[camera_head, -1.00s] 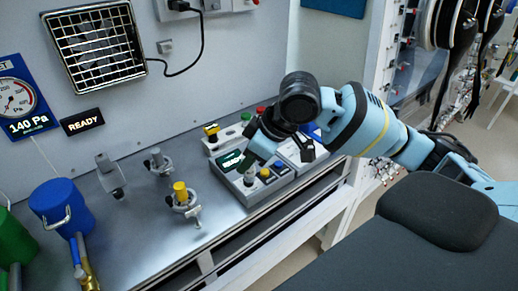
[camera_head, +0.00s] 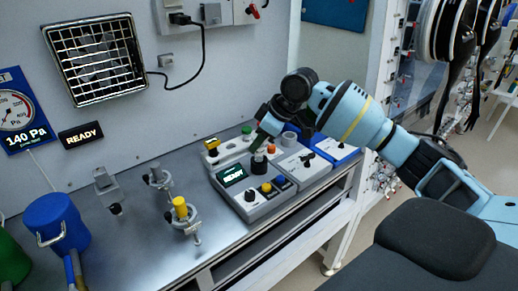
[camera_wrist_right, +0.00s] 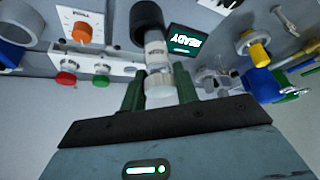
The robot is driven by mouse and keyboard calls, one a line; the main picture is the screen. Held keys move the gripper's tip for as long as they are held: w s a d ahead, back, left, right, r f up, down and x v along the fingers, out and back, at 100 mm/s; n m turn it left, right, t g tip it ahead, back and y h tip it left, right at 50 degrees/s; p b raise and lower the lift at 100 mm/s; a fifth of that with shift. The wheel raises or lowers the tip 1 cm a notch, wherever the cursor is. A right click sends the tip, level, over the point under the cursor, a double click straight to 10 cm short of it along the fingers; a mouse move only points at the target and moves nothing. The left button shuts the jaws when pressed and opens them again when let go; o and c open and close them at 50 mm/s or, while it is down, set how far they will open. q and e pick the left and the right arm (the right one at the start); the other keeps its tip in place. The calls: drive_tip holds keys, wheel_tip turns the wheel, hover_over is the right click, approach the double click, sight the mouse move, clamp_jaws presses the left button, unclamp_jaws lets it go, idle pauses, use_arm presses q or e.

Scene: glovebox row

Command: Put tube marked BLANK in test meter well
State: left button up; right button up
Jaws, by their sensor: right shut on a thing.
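The test meter (camera_head: 262,204) stands on the bench, its green-lit display (camera_head: 232,175) reading READY. A black cylindrical well (camera_head: 259,167) rises at its back corner. My right gripper (camera_head: 258,143) is just above the well, pointing down. In the right wrist view my right gripper (camera_wrist_right: 160,92) is shut on a clear, whitish tube (camera_wrist_right: 157,58). The tube's far end meets the black well (camera_wrist_right: 147,20), in line with it; I cannot tell how deep it sits. I cannot read the tube's marking. My left gripper is not in view.
Clamp stands with a yellow-capped piece (camera_head: 180,207) and a grey-capped piece (camera_head: 157,172) stand left of the meter. A blue canister (camera_head: 60,218) is further left. Grey button boxes (camera_head: 302,166) crowd the meter's right side. The steel bench front (camera_head: 150,240) is bare.

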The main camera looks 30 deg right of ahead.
sight(259, 150)
drive_tip(key=shift+w+d, duration=0.15)
drive_tip(key=shift+w, duration=0.05)
drive_tip(key=shift+w+d+f, duration=0.1)
drive_tip(key=shift+f, duration=1.65)
drive_tip(key=shift+f, duration=0.2)
drive_tip(key=o, duration=1)
drive_tip(key=shift+c, duration=0.2)
drive_tip(key=shift+r, duration=0.1)
